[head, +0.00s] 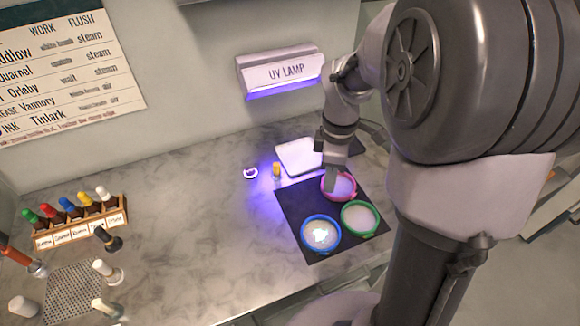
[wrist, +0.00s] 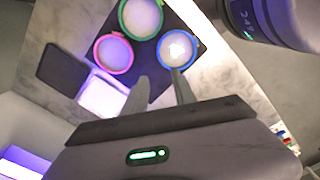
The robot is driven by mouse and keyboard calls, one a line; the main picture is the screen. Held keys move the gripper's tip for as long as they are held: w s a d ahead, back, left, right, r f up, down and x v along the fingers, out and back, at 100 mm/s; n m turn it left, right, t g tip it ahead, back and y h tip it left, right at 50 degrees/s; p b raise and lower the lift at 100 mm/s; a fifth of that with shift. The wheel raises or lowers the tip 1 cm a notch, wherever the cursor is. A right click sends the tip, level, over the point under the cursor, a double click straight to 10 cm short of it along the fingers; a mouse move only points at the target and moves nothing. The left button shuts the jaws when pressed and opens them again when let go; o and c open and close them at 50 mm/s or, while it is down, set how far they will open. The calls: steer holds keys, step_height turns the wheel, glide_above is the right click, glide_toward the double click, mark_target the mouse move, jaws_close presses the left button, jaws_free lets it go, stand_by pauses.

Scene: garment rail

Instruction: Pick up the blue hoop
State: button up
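The blue hoop (head: 303,239) lies on the black mat (head: 290,205), around a pale disc with a bright glowing patch. It also shows in the wrist view (wrist: 159,53), near the top middle. My gripper (head: 330,183) appears over the back left of the pink hoop (head: 354,190) in the head view, and apart from the blue hoop. In the wrist view my gripper (wrist: 160,82) has its two fingers spread with nothing between them. The right fingertip overlaps the blue hoop's near edge in that picture; I cannot tell its height above it.
A green hoop (head: 344,226) lies right of the blue one, with the pink one behind. A white tray (head: 296,158) and a small yellow-topped item (head: 276,170) stand behind the mat, below the UV lamp (head: 285,70). A bottle rack (head: 80,232) is at left. The middle counter is clear.

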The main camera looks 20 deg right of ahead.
steer(key=b, duration=0.6)
glide_above(325, 217)
steer(key=f, duration=1.2)
steer(key=shift+s+a, duration=0.1)
steer(key=shift+a, duration=0.25)
steer(key=f+b, duration=0.1)
steer(key=f, duration=0.1)
steer(key=f+b, duration=0.2)
steer(key=f, duration=0.1)
steer(key=shift+d+f, duration=0.35)
steer(key=shift+r, duration=0.2)
jaws_close()
